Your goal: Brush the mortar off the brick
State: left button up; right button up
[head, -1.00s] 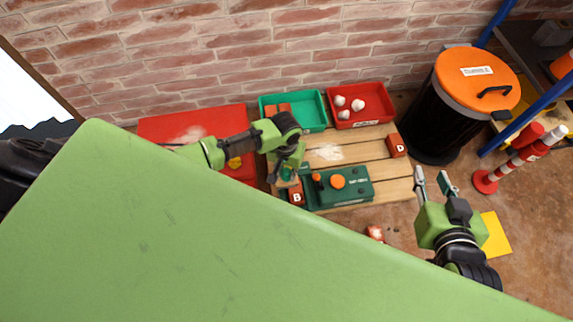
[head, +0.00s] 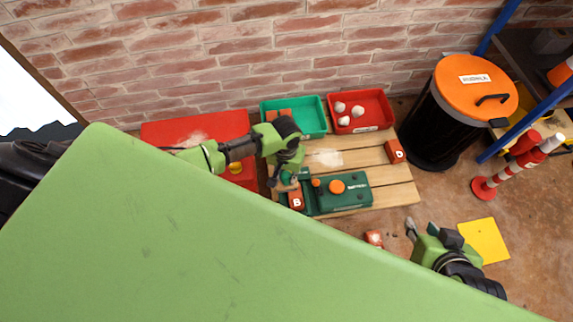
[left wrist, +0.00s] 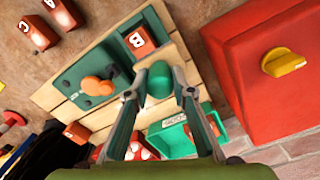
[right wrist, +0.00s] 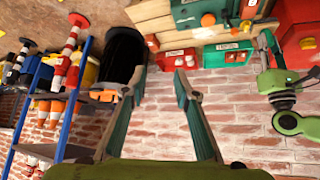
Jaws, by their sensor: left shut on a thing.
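The brick marked B (head: 296,200) sits at the left end of a green press-like machine (head: 343,191) with an orange knob; it also shows in the left wrist view (left wrist: 138,41). I cannot make out mortar on it. My left gripper (head: 287,177) is just above and beside brick B.
Wooden boards (head: 402,190) carry the machine and brick D (head: 394,151). A green tray (head: 313,113) and a red tray (head: 376,107) with white lumps stand behind. A red cabinet (head: 165,131) is left, an orange-lidded bin (head: 437,130) right. Another brick (head: 374,238) lies on the floor.

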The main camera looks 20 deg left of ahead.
pick_arm(q)
jog(key=shift+r+p, duration=0.75)
jog(key=shift+p, duration=0.05)
jog(key=shift+r+p, duration=0.55)
jog(key=shift+p, duration=0.15)
pick_arm(e)
jog(key=s+d+f+g+h, duration=0.1)
jog(key=s+d+g, duration=0.2)
jog(key=s, duration=0.5)
jog(key=shift+s+d+g, duration=0.15)
jog(key=shift+s+g, duration=0.05)
jog(key=shift+g, duration=0.3)
jog(key=shift+f, duration=0.15)
